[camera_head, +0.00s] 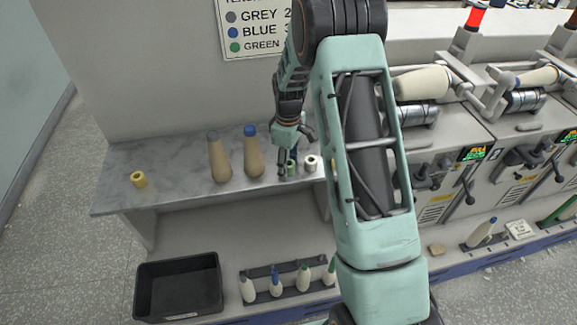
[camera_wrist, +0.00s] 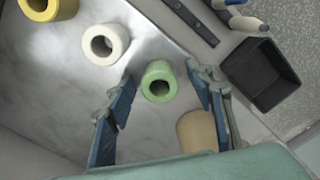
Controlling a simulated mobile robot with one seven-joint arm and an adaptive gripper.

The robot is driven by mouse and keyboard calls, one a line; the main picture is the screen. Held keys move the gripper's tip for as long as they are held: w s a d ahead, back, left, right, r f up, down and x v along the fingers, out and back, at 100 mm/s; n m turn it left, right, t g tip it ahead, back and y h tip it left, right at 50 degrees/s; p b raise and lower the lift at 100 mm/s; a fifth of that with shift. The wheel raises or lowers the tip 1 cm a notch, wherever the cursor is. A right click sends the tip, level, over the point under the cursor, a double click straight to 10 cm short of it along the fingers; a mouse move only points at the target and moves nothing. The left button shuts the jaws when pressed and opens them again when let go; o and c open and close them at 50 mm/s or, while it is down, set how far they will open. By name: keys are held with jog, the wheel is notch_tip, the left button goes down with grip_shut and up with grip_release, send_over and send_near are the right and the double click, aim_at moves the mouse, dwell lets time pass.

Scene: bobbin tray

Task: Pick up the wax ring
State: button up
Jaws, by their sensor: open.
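Several small hollow rings stand on the marbled shelf (camera_head: 180,155); none is labelled, so I cannot tell which is the wax ring. A green ring (camera_wrist: 159,82) is between the fingers of my gripper (camera_wrist: 161,76) in the wrist view, with gaps on both sides. The green ring (camera_head: 291,168) is partly hidden by my gripper (camera_head: 288,169) in the head view. A white ring (camera_head: 311,164) stands just right of it, also in the wrist view (camera_wrist: 105,44). A yellow ring (camera_wrist: 50,6) lies beyond the white one. Another yellow ring (camera_head: 139,180) stands alone at the shelf's left. My gripper is open.
Two tan cones stand left of my gripper, one grey-tipped (camera_head: 218,158) and one blue-tipped (camera_head: 253,152). A black crate (camera_head: 180,290) and a bobbin rack (camera_head: 288,290) are below. Machines (camera_head: 480,150) stand right. My arm hides the shelf's right end.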

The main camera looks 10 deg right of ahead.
jog(key=shift+c, duration=0.2)
jog(key=c, duration=1)
jog(key=shift+c, duration=0.2)
jog(key=shift+r, duration=0.2)
